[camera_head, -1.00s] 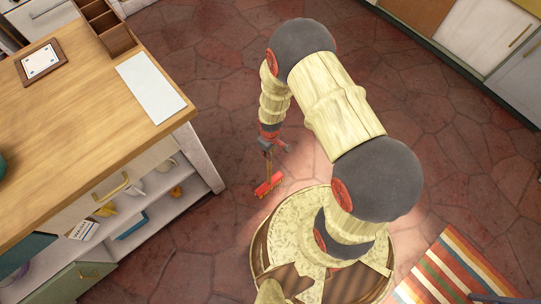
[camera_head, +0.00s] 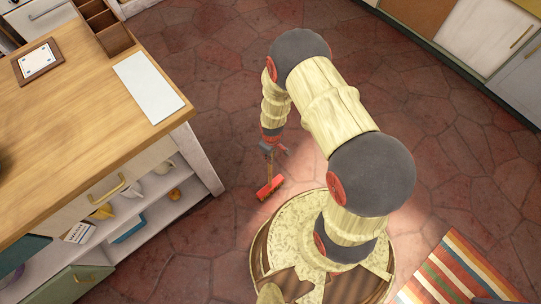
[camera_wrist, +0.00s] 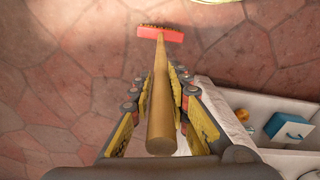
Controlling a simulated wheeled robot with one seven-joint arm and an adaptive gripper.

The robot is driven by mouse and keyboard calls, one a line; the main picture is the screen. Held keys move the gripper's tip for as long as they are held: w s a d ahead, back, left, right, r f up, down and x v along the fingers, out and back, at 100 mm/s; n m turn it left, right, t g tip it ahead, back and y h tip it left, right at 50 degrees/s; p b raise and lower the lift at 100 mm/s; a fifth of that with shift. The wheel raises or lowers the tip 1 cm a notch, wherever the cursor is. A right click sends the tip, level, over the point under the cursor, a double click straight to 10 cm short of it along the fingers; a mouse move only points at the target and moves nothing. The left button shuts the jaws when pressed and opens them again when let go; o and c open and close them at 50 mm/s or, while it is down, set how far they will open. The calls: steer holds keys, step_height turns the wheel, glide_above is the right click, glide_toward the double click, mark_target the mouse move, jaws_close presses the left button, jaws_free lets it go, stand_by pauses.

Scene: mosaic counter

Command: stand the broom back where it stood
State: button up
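The broom has a red head (camera_head: 270,187) and a wooden handle. In the head view its head is low over or on the tiled floor, between the wooden counter and my round base; I cannot tell if it touches. My gripper (camera_head: 272,149) is at the upper part of the handle. In the wrist view the handle (camera_wrist: 160,105) runs between the two fingers of my gripper (camera_wrist: 161,80), its near end close to the camera and the red head (camera_wrist: 160,33) at the far end. The fingers appear closed around the handle.
The wooden counter (camera_head: 90,110) stands at the left, with open shelves (camera_head: 160,205) close to the broom. A striped rug (camera_head: 455,275) lies at lower right. Cabinets (camera_head: 480,35) line the upper right. Tiled floor (camera_head: 225,60) is free beyond the arm.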

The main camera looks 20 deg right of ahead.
steer(key=o, duration=0.3)
step_height(320, 180, up, 12)
steer(key=p, duration=0.4)
steer(key=shift+s+p, duration=0.15)
steer(key=shift+p, duration=0.2)
step_height(320, 180, up, 29)
steer(key=w+m+t, duration=0.2)
steer(key=m+t, duration=0.1)
steer(key=s+r+m, duration=0.1)
steer(key=s+r, duration=0.4)
steer(key=r, duration=0.1)
steer(key=s+r+m+t, duration=0.1)
steer(key=s+r, duration=0.4)
steer(key=r, duration=0.1)
steer(key=s+r+m+t, duration=0.1)
steer(key=s+r, duration=0.4)
steer(key=r, duration=0.1)
steer(key=shift+s+r, duration=0.15)
steer(key=shift+s, duration=0.2)
steer(key=shift+a, duration=0.1)
steer(key=shift+c, duration=0.4)
